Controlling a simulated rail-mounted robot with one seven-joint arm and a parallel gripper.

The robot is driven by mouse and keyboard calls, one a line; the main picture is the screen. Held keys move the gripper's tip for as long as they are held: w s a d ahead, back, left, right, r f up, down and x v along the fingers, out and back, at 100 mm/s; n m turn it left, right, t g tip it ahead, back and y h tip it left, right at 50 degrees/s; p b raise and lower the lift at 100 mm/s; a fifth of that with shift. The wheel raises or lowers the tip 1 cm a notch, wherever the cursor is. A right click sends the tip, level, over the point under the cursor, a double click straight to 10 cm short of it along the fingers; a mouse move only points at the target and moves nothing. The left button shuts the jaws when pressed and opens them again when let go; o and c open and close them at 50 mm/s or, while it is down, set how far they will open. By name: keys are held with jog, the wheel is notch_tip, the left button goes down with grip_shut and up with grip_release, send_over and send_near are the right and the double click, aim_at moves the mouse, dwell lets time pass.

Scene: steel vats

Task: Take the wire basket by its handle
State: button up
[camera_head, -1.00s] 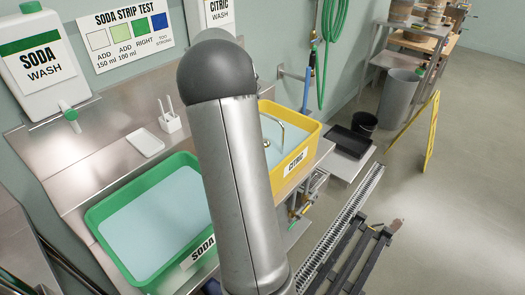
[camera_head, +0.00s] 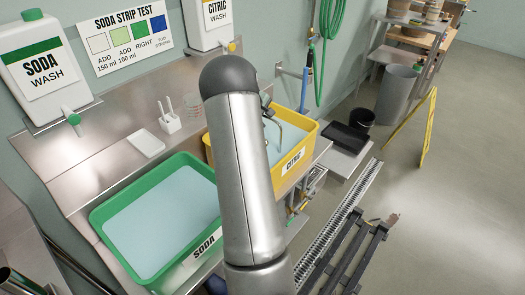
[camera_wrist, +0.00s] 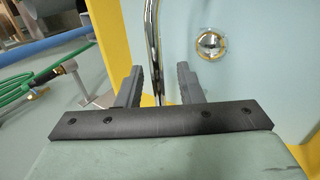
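The wire basket's handle shows as a bent shiny metal rod (camera_head: 277,130) at the yellow CITRIC tub (camera_head: 309,146) in the head view. The basket's body cannot be made out. In the wrist view the upright chrome rod of the handle (camera_wrist: 152,40) runs down between the two dark fingers of my gripper (camera_wrist: 158,76). The fingers stand apart, with gaps visible beside the rod, so my gripper is open around it. In the head view my arm hides most of the gripper and part of the tub.
A green SODA tub (camera_head: 112,254) stands left of my arm on the steel counter (camera_head: 95,150). A white dish (camera_head: 147,143) and a small white holder (camera_head: 169,122) lie behind it. The wrist view shows a round shiny fitting (camera_wrist: 211,43) right of the rod.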

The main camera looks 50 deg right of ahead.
grip_shut()
jog(key=shift+r, duration=0.1)
dwell(1.3)
